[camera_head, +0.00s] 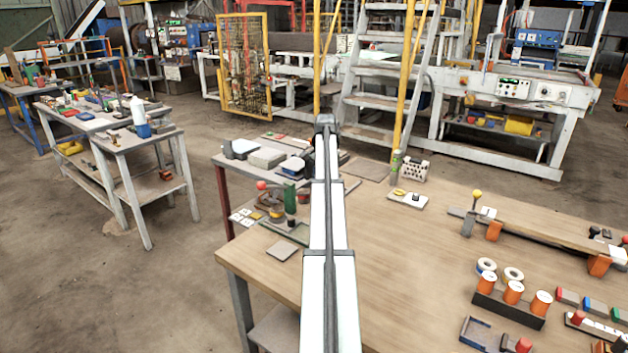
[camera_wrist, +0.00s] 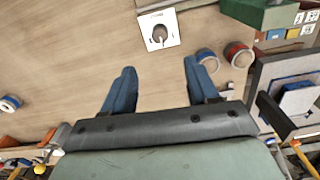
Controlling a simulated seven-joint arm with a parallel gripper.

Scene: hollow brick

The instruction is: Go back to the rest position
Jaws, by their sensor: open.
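My gripper (camera_wrist: 160,82) shows in the wrist view with two blue fingers spread wide apart. Nothing is between the fingers, and they are over bare wooden tabletop. In the head view my arm runs from the bottom edge up the middle of the picture, and my gripper is not clearly visible there. A white square plate (camera_wrist: 170,40) with a dark round piece on it lies beyond the fingertips in the wrist view. A red ring-like piece (camera_wrist: 238,54) and a blue ring-like piece (camera_wrist: 207,59) lie to the right of the fingers.
The wooden table (camera_head: 400,270) has a wide bare middle. Orange spools (camera_head: 513,291) in a dark holder and white rings (camera_head: 487,265) are at its right. A white basket (camera_head: 414,169) and a green cylinder (camera_head: 290,197) stand farther back. A green box (camera_wrist: 262,12) shows in the wrist view.

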